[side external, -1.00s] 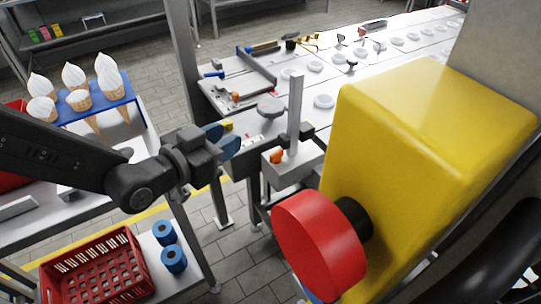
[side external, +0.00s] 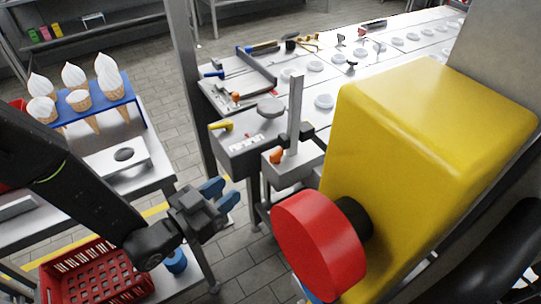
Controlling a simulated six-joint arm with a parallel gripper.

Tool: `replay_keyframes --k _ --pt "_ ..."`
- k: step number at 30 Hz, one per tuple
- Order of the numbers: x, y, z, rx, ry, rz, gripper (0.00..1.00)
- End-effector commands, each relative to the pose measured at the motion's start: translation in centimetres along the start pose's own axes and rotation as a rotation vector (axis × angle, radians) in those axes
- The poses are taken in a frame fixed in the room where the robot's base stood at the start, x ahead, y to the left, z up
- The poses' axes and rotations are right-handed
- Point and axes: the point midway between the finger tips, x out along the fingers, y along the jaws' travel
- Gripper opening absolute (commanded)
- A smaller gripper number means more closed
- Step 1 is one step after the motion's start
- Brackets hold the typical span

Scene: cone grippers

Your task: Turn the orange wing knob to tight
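The orange wing knob (side external: 276,156) sits on the front of a grey block (side external: 291,170) that carries an upright metal post (side external: 296,112). It is small in this view, so I cannot tell whether it is tight. My gripper (side external: 222,196) has blue fingertips with a gap between them, and nothing shows in it. It is below and to the left of the knob in the picture, apart from it.
A large yellow housing (side external: 430,150) with a red round button (side external: 318,244) fills the right foreground. A grey box (side external: 245,143) with a yellow lever (side external: 221,126) stands left of the knob. A red crate (side external: 95,275) and a blue rack of cones (side external: 105,103) are at left.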

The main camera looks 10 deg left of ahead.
Motion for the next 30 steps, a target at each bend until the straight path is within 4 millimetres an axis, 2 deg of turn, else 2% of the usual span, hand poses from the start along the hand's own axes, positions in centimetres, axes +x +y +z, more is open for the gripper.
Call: replay_keyframes --k 5,12,18,24,30 --pt "2.4 0.0 -0.1 0.000 0.003 -0.001 0.37" --pt "7.4 0.0 -0.1 0.000 0.002 -0.001 0.37" --pt "10.8 0.0 0.0 0.000 0.001 -0.001 0.37" --pt "12.8 0.0 0.0 0.001 0.000 -0.001 0.37" --pt "13.4 -0.1 -0.1 0.001 -0.001 -0.001 0.37"
